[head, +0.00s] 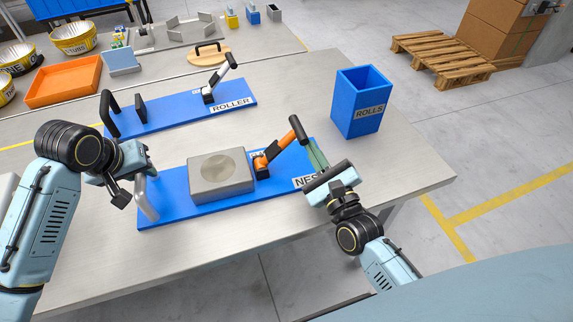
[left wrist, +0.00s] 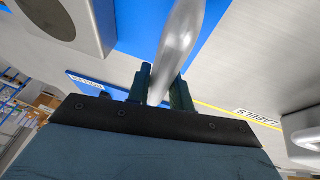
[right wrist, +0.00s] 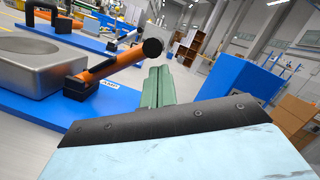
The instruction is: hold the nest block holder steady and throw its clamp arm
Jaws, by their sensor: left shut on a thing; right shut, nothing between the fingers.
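The nest block holder has a blue base (head: 180,207) with a grey metal block (head: 219,188) that has a round hollow. A grey handle (head: 146,199) stands at its left end. Its orange clamp arm (head: 277,151) has a black knob and slants up to the right; it also shows in the right wrist view (right wrist: 110,67). My left gripper (head: 148,172) is shut on the grey handle, which passes between its fingers in the left wrist view (left wrist: 174,55). My right gripper (head: 318,160) is shut and empty, just right of the clamp arm's knob. Whether they touch I cannot tell.
A second blue holder labelled ROLLER (head: 180,112) lies behind, with its own clamp arm (head: 221,77). A blue ROLLS bin (head: 360,102) stands at the right. An orange tray (head: 64,82) is at the back left. Bare table (head: 400,180) lies right of the nest holder.

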